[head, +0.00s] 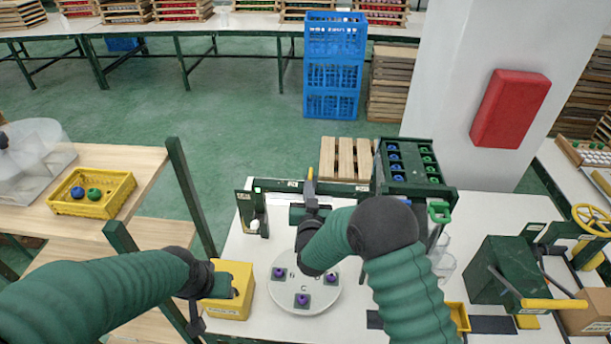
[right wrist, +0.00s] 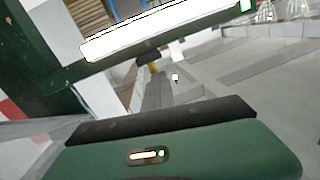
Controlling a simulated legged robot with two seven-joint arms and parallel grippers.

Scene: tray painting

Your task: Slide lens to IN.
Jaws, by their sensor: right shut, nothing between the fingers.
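No lens can be made out for certain. A green frame with a rail (head: 335,187) stands at the back of the white table. A small upright yellow piece (head: 310,180) shows at this rail, just beyond my right gripper (head: 310,200), which is shut and empty. I cannot tell whether they touch. In the right wrist view a green bar with a bright white strip (right wrist: 165,32) crosses above a green block with a black edge (right wrist: 170,150). My left gripper (head: 198,312) hangs beside a yellow box (head: 236,291); its fingers are unclear.
A round white plate (head: 304,309) with several purple-topped pieces lies below my right forearm. A green rack (head: 410,168) with blue and green pieces stands right of the rail. A yellow crate (head: 92,208) is on the left wooden shelf. A green machine (head: 497,270) stands at right.

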